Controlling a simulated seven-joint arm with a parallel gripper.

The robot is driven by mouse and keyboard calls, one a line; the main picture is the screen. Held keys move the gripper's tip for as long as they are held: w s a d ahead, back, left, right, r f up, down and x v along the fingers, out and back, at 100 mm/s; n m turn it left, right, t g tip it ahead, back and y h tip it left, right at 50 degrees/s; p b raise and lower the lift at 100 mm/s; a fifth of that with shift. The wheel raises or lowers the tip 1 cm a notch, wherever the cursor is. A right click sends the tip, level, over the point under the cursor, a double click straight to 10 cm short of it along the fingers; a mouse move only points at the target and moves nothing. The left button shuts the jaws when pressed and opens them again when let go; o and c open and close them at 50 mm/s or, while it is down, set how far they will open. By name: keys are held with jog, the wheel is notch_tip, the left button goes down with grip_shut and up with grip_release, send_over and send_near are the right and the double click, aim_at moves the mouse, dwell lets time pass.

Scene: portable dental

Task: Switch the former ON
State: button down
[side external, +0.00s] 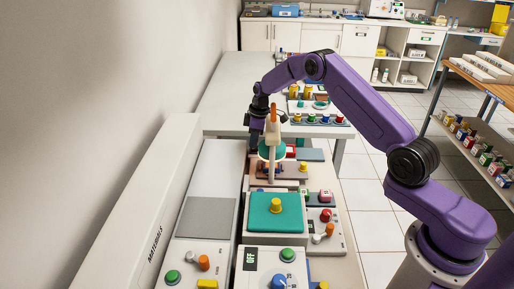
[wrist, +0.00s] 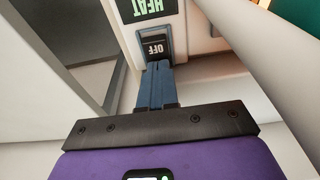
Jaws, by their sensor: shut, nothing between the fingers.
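In the wrist view, a dark rocker switch (wrist: 154,48) marked OFF sits on a pale machine body, beside a black panel (wrist: 146,8) with green HEAT lettering. My gripper (wrist: 157,66) is shut and empty, its two blue fingers together with tips at the switch's near edge. I cannot tell whether they touch it. In the side view, my gripper (side external: 256,143) points down beside a pale upright machine with an orange handle (side external: 273,113) and a teal round part (side external: 271,152), which seems to be the former. The switch is hidden there.
A teal block with a yellow knob (side external: 276,205) stands in front of the machine. Nearer are a control box with an OFF display (side external: 251,258) and a panel with a green button (side external: 172,277). A white materials case (side external: 140,215) lines the left.

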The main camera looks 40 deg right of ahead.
notch_tip(320, 180, up, 7)
jog(key=shift+f, duration=0.2)
dwell(0.6)
jog(key=s+a+r+n+t, duration=0.1)
jog(key=a+r, duration=0.6)
jog(key=a, duration=0.2)
jog(key=s+a+r+n+g, duration=0.1)
jog(key=s+a+r, duration=0.1)
jog(key=s+a, duration=0.5)
jog(key=s+a+r, duration=0.2)
jog(key=s+r, duration=0.1)
jog(key=s, duration=0.7)
jog(key=s+d, duration=0.3)
jog(key=s, duration=1.2)
jog(key=s+d+n+g, duration=0.1)
jog(key=s+d, duration=0.3)
jog(key=s, duration=1.1)
jog(key=shift+s+f+n+h, duration=0.25)
jog(key=shift+f+n+h, duration=0.05)
jog(key=shift+h, duration=0.1)
